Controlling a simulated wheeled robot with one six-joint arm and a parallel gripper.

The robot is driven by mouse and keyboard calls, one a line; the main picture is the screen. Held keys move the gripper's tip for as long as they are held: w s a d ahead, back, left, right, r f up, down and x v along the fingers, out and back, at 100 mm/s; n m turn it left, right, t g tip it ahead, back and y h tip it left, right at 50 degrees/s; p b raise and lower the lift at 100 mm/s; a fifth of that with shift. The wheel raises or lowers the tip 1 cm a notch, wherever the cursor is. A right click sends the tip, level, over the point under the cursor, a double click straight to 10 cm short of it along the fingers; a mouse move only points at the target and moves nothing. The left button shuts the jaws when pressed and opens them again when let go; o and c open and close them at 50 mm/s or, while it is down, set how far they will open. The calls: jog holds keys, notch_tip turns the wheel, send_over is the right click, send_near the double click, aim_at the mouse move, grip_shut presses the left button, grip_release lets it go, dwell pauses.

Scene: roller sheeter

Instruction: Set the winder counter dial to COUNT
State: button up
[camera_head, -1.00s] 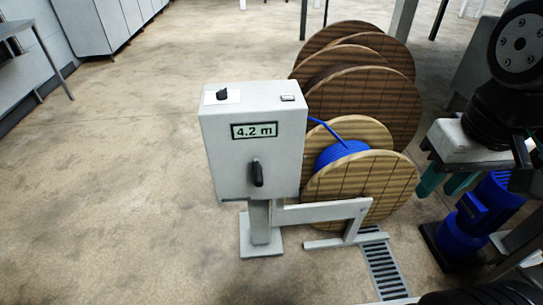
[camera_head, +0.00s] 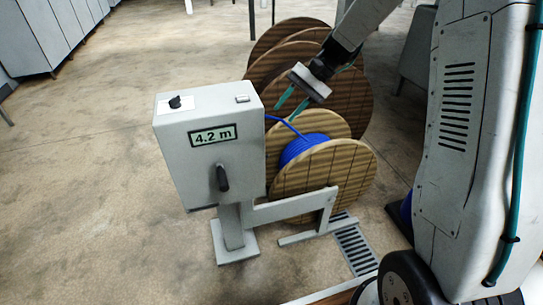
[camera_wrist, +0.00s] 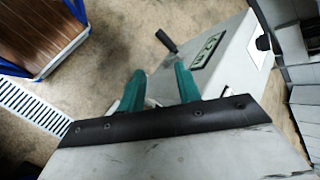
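The winder counter is a grey box (camera_head: 205,155) on a post. Its dial (camera_head: 175,102) is a small black knob on a white plate at the top left of the box. The dial's plate and dark knob also show in the wrist view (camera_wrist: 262,43), at the right; which way the knob points is too small to tell. The display (camera_head: 213,135) reads 4.2 m. My gripper (camera_head: 294,103) is open and empty, with its teal fingers apart. It hangs right of the box, above the blue cable reel and away from the dial. The fingers also show in the wrist view (camera_wrist: 160,85).
A black handle (camera_head: 222,178) sticks out of the box front. A light button (camera_head: 243,99) is at the top right. A wooden reel of blue cable (camera_head: 306,150) stands beside the box, with several larger spools (camera_head: 345,95) behind. The floor left of the box is clear.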

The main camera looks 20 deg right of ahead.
jog(key=w+d+f+m+t+y, duration=0.2)
jog(key=w+f, duration=0.3)
jog(key=f, duration=0.5)
jog(key=w+d+f+m+t+y, duration=0.1)
jog(key=w+d+f+m, duration=0.3)
jog(key=f, duration=0.6)
jog(key=w+d+f+m+t+y, duration=0.1)
jog(key=w+f+t+y, duration=0.1)
jog(key=w+f, duration=0.55)
jog(key=a+f, duration=0.4)
jog(key=a, duration=0.2)
jog(key=shift+a, duration=0.4)
jog(key=shift+f, duration=0.1)
grip_shut()
